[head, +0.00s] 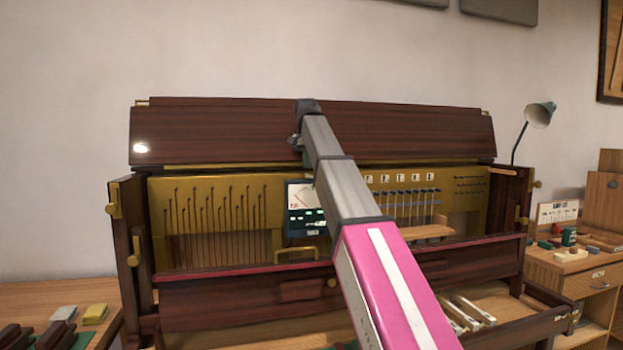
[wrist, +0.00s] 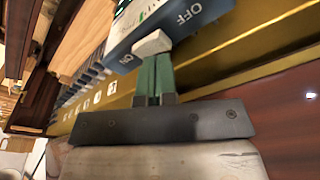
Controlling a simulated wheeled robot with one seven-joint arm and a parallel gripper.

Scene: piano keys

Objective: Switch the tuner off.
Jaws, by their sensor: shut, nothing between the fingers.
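The tuner (head: 297,222) is a dark box with a pale dial and green lights, mounted on the piano's gold panel. My arm covers its right side in the head view. In the wrist view the tuner's blue face (wrist: 165,28) shows tilted, with the words OFF and ON. A pale switch piece (wrist: 153,42) sits at its edge between the two words; I cannot tell which way it is set. My gripper (wrist: 155,58) has its green fingers together and empty, with the tips at the switch piece, touching or almost touching it.
The gold panel (head: 215,195) with strings and pins lies around the tuner. The dark raised lid (head: 220,130) is above it. A wooden shelf (head: 425,232) and a row of levers are to the right. A gold handle (head: 296,253) is just below the tuner.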

